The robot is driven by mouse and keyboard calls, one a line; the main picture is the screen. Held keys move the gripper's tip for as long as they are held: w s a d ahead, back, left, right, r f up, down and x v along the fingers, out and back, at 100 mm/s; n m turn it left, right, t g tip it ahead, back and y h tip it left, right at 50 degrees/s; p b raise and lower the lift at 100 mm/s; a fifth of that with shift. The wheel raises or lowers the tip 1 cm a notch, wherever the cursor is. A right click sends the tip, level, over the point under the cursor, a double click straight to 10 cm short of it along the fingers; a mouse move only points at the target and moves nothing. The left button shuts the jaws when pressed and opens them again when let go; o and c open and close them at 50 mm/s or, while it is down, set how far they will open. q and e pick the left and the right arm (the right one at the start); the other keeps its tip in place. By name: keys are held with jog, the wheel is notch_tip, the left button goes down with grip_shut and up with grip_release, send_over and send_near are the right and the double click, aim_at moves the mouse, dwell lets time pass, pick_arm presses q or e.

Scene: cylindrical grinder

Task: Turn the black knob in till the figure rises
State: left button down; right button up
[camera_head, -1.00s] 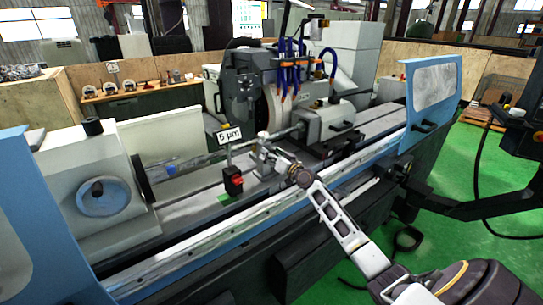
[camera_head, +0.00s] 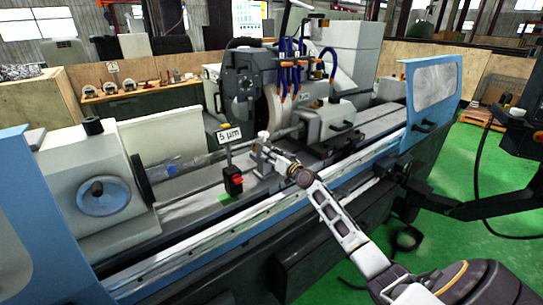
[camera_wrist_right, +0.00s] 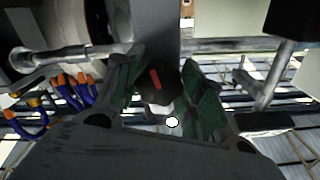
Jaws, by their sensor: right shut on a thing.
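The black knob (camera_wrist_right: 158,88) with a red mark shows in the right wrist view, between the green-padded fingers of my right gripper (camera_wrist_right: 160,86). The gripper is shut on it. In the head view my right gripper (camera_head: 281,162) reaches the small grey fixture (camera_head: 262,150) on the grinder's table, and it hides the knob there. The figure sign (camera_head: 229,135) reads "5 µm" on a post, left of the gripper. My left gripper is not in view.
A red and black block (camera_head: 233,180) stands below the sign. The grinding wheel (camera_head: 262,108) and blue coolant hoses (camera_head: 291,65) are behind the fixture. The workhead (camera_head: 85,180) is at left, and a blue guard (camera_head: 433,90) is at right.

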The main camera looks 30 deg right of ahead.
jog(key=shift+m, duration=3.2)
jog(key=o, duration=1)
jog(key=shift+o, duration=0.2)
jog(key=shift+s, duration=0.1)
jog(key=s, duration=1.1)
jog(key=shift+s+d, duration=0.4)
jog(key=shift+d, duration=0.05)
